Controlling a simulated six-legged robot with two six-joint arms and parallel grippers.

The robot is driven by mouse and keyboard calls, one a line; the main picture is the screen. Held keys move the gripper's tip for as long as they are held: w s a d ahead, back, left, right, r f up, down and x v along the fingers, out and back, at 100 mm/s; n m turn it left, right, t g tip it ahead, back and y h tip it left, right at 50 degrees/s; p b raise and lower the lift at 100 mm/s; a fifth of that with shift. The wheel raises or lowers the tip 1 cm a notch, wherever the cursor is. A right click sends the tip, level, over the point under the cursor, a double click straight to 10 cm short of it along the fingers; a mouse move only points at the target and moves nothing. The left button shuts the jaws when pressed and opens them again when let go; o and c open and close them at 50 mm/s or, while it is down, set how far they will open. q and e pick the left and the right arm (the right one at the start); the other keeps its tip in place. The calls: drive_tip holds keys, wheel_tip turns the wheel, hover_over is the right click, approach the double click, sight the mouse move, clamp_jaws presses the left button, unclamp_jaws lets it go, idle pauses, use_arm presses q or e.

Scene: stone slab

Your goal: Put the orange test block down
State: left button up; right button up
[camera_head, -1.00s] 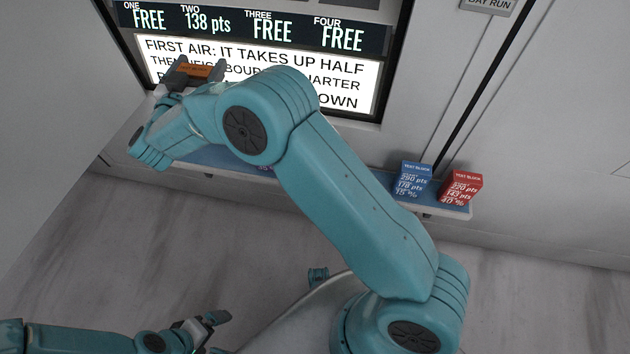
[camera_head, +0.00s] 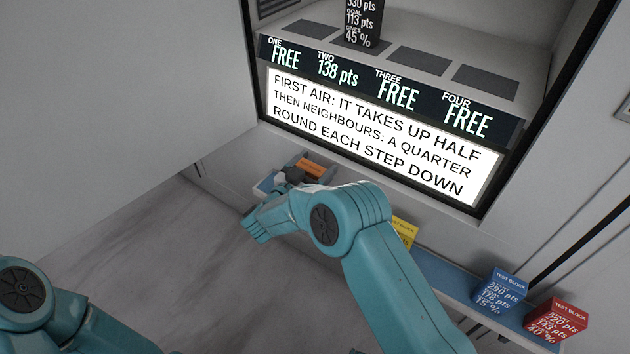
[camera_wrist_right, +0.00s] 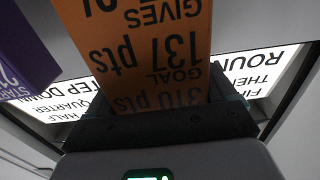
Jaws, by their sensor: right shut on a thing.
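The orange test block (camera_head: 311,167) is between the fingers of my right gripper (camera_head: 303,174), which is shut on it. In the head view the pair is at the left end of the blue shelf (camera_head: 448,279), below the lit sign. I cannot tell whether the block touches the shelf. In the right wrist view the orange block (camera_wrist_right: 150,45) fills the upper middle, its printed face upside down, with the gripper (camera_wrist_right: 165,118) gripping its lower end. My left gripper is out of view; only part of that arm shows at lower left.
A purple block (camera_wrist_right: 20,55) is left of the orange one in the wrist view. A yellow block (camera_head: 404,231), partly behind my arm, a blue block (camera_head: 501,290) and a red block (camera_head: 556,319) are along the shelf. A dark block (camera_head: 363,20) stands in the bay above the sign (camera_head: 370,135).

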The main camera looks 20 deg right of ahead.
wheel_tip(320, 180, down, 4)
drive_tip(key=shift+f+b, duration=0.15)
drive_tip(key=shift+b, duration=0.55)
drive_tip(key=shift+f, duration=0.15)
drive_tip(key=o, duration=1.2)
drive_tip(key=shift+o, duration=0.2)
drive_tip(key=shift+r, duration=0.3)
drive_tip(key=p+v, duration=0.2)
drive_tip(key=v, duration=1)
drive_tip(key=shift+p, duration=0.35)
drive_tip(key=shift+s+a+f, duration=0.1)
drive_tip(key=shift+s, duration=0.05)
